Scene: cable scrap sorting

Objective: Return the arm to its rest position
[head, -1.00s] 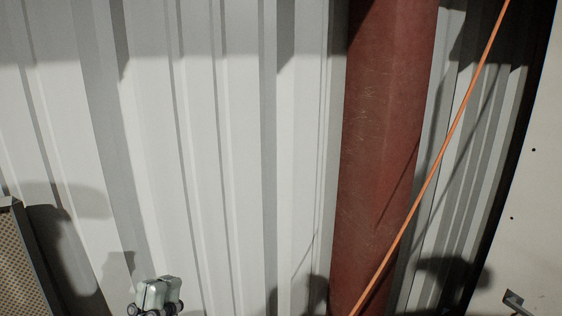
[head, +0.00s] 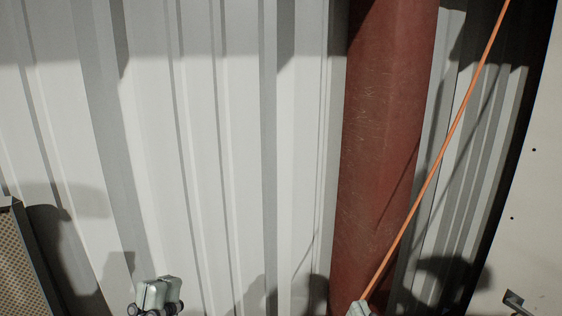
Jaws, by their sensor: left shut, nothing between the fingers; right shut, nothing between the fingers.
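My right gripper (head: 360,309) just peeks over the bottom edge in front of the red column. Only a small grey part of it shows; it is shut. It covers the lower end of an orange cable (head: 437,165) in the picture. The rest of both arms is below the frame.
The corrugated wall (head: 195,110) fills most of the view. A red column (head: 385,130) runs top to bottom right of the middle. A perforated panel (head: 22,265) stands at lower left, a pale panel (head: 535,220) at right. A small metal part (head: 514,300) shows at lower right.

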